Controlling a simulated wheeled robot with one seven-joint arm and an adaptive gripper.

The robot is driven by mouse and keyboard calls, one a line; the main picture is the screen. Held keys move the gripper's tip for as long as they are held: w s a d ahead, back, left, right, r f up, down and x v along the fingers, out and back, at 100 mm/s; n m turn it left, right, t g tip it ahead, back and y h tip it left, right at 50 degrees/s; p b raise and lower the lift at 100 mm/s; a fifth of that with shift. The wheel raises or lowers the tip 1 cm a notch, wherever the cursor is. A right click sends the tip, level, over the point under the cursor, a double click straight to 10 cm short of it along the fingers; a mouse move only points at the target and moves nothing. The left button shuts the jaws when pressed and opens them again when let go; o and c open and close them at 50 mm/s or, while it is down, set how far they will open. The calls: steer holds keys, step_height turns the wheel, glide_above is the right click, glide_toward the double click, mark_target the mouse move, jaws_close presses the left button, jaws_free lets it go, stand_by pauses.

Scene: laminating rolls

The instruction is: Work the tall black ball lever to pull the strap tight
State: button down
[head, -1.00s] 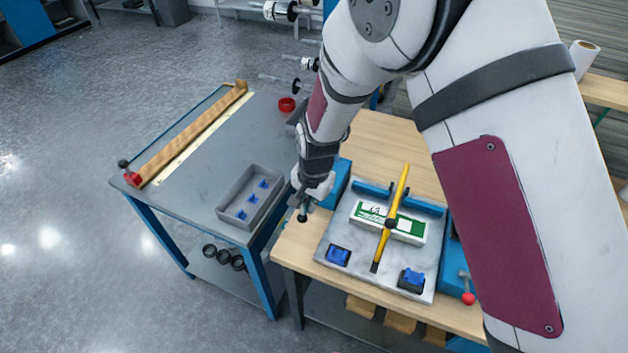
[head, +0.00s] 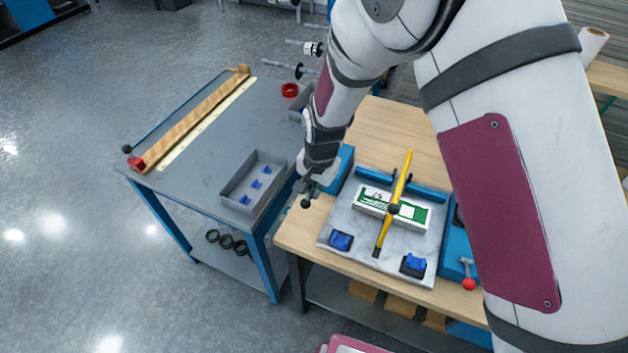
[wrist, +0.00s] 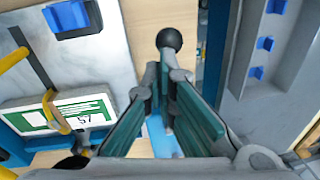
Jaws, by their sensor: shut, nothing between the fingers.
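The lever's black ball (head: 305,203) is at the left edge of the wooden bench, beside a blue housing. It also shows in the wrist view (wrist: 169,39), just past my fingertips. Its stem is mostly hidden behind my fingers. My gripper (head: 302,187) is at the ball, pointing down, with its fingers shut and nothing held; whether the tips touch the lever cannot be told. The yellow strap (head: 384,232) runs over a white and green box (head: 372,199) on the grey plate (head: 340,221). The strap also shows in the wrist view (wrist: 14,58).
A red ball lever (head: 468,283) stands at the bench's right side. Blue clamps (head: 341,241) sit on the plate's front corners. A grey tray (head: 236,184) with blue pieces lies on the grey table to the left, close to my gripper.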

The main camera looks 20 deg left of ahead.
step_height(320, 180, up, 12)
steer(key=s+d, duration=0.1)
steer(key=shift+s+d, duration=0.2)
steer(key=shift+s, duration=0.1)
steer(key=shift+f, duration=0.1)
stand_by(0.5)
